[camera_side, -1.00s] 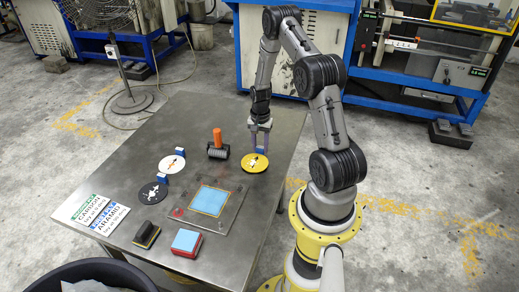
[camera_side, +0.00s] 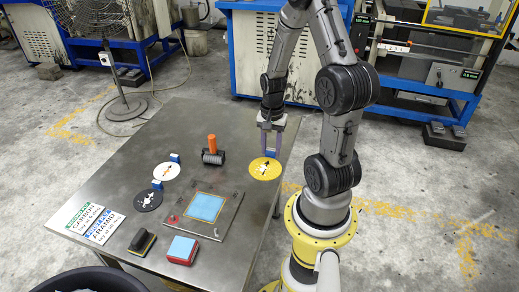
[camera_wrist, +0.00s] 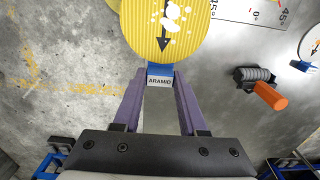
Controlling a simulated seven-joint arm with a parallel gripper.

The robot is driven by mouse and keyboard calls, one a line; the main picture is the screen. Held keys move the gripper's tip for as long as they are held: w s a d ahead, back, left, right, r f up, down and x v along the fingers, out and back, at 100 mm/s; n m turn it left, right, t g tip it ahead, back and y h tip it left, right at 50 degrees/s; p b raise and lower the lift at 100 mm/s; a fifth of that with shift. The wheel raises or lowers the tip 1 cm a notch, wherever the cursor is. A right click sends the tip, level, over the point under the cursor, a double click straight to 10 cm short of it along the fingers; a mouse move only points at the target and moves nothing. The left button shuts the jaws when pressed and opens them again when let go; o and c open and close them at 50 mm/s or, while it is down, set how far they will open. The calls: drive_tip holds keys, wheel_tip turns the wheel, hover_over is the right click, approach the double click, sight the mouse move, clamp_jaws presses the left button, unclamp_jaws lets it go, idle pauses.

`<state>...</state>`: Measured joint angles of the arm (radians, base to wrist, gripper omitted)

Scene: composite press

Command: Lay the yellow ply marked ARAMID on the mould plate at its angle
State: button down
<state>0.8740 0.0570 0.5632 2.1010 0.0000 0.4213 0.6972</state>
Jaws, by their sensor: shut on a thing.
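The yellow round ply (camera_side: 265,169) is near the table's right edge in the side view, with a dark arrow and white spots on its face. Its blue tab (camera_wrist: 160,72) reads ARAMID in the wrist view. My gripper (camera_side: 271,148) is shut on this tab, with the purple fingers on either side of it in the wrist view (camera_wrist: 160,84). The ply's height above the table is hard to judge. The mould plate (camera_side: 229,217) lies left of and nearer than the ply, with a light-blue square on it. Angle marks show on its corner in the wrist view (camera_wrist: 250,8).
A white ply (camera_side: 166,171) and a black ply (camera_side: 148,200), both with blue tabs, lie left of the plate. An orange-handled roller (camera_side: 213,156) stands behind it. A dark block (camera_side: 142,242), a red-and-blue block (camera_side: 182,250) and two label cards (camera_side: 95,222) are in front and left.

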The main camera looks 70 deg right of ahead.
drive_tip(key=shift+s+a+r, duration=0.1)
drive_tip(key=shift+s+a, duration=0.05)
drive_tip(key=shift+a, duration=0.05)
drive_tip(key=n, duration=0.2)
drive_tip(key=shift+a+n, duration=0.15)
drive_tip(key=shift+n, duration=0.25)
drive_tip(key=w+a+r+n, duration=0.1)
drive_tip(key=w+a+n, duration=0.4)
drive_tip(key=a+n, duration=0.35)
drive_tip(key=w+a+n, duration=0.4)
drive_tip(key=a+n, duration=0.3)
drive_tip(key=a, duration=0.2)
hover_over(188, 202)
wheel_tip(188, 202, down, 9)
drive_tip(key=shift+s+f, duration=0.1)
drive_tip(key=shift+f, duration=0.25)
drive_tip(key=shift+w+f, duration=0.2)
drive_tip(key=shift+f, duration=1.3)
drive_tip(key=shift+f, duration=0.15)
